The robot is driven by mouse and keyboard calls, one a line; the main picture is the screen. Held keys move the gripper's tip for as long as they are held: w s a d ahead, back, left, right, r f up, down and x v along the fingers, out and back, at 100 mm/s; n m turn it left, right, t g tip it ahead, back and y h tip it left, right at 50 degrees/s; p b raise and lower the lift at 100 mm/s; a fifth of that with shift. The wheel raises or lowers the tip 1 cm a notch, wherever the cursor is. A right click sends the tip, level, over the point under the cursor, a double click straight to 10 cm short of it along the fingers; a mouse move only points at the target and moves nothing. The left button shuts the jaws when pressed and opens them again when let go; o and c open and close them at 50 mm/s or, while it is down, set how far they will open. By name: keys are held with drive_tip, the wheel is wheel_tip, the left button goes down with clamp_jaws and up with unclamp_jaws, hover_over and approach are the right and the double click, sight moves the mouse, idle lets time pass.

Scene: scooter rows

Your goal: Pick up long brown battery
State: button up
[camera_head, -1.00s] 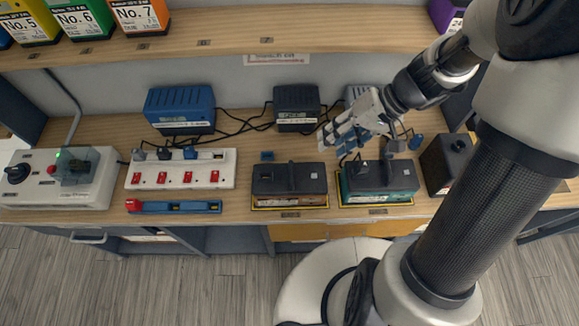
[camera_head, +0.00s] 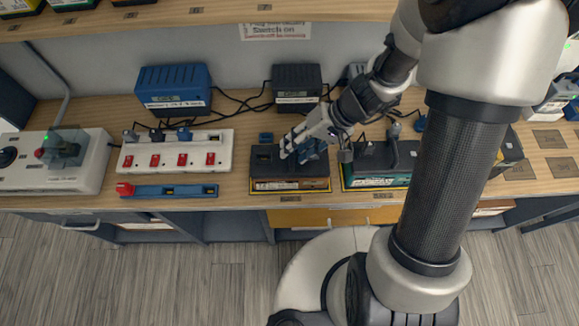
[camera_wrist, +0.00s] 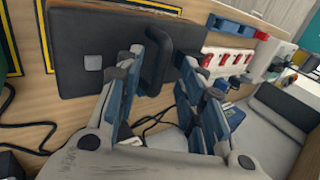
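The brown battery (camera_head: 272,182) has a dark top and a brown-orange labelled side. It sits in a yellow-edged spot at the front of the bench. My gripper (camera_head: 290,150) is right over its top and hides part of it. In the wrist view, the dark battery top (camera_wrist: 85,60) fills the upper left, with its upright black handle (camera_wrist: 158,60) standing near its right end. My gripper (camera_wrist: 162,62) is open, with one finger on each side of the handle. I cannot tell whether either finger touches it.
A teal-sided battery (camera_head: 372,182) stands close to the right. A white power strip (camera_head: 140,157) and a blue bar (camera_head: 180,191) lie to the left. A blue charger (camera_head: 175,90) and a black charger (camera_head: 297,85) with loose cables stand behind. A shelf (camera_head: 230,12) runs above.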

drive_tip(key=shift+f, duration=0.1)
drive_tip(key=shift+c, duration=0.6)
clamp_jaws()
drive_tip(key=shift+a, duration=0.1)
idle(0.5)
